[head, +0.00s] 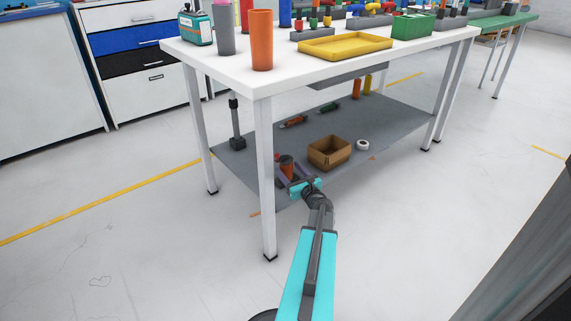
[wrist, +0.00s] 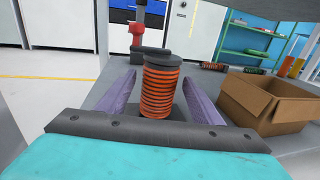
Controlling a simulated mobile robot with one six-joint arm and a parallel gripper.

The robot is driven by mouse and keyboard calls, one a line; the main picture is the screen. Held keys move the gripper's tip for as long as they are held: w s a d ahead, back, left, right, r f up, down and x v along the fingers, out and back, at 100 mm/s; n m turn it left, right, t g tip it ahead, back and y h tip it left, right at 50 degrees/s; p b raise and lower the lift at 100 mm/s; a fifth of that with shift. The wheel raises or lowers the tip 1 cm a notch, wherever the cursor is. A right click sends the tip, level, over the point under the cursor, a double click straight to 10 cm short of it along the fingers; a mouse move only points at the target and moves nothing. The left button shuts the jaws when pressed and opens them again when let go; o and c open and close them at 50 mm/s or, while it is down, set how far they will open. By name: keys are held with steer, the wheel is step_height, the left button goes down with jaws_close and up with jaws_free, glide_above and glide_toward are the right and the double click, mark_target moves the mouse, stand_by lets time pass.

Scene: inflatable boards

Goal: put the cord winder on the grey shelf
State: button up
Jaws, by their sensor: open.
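The cord winder (wrist: 161,90) is an upright orange spool with dark bands and a dark top. In the head view it is a small orange and dark shape (head: 286,165) near the front left of the grey shelf (head: 390,122), the lower level of the white table. My gripper (wrist: 160,88) is open, with one purple finger on each side of the winder. Gaps show between the fingers and the winder. My gripper also shows low at the shelf's front edge in the head view (head: 289,176). The winder's foot is hidden behind my gripper's body, but it appears to stand on the shelf.
An open cardboard box (head: 329,152) stands close right of the winder; it also shows in the wrist view (wrist: 262,105). A white roll (head: 362,145) lies beyond it. A white table leg (head: 266,185) is close left of my gripper. Bare shelf lies at the right.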

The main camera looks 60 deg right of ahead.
mark_target(289, 170)
steer(key=shift+p+v, duration=0.6)
steer(key=shift+v, duration=1.95)
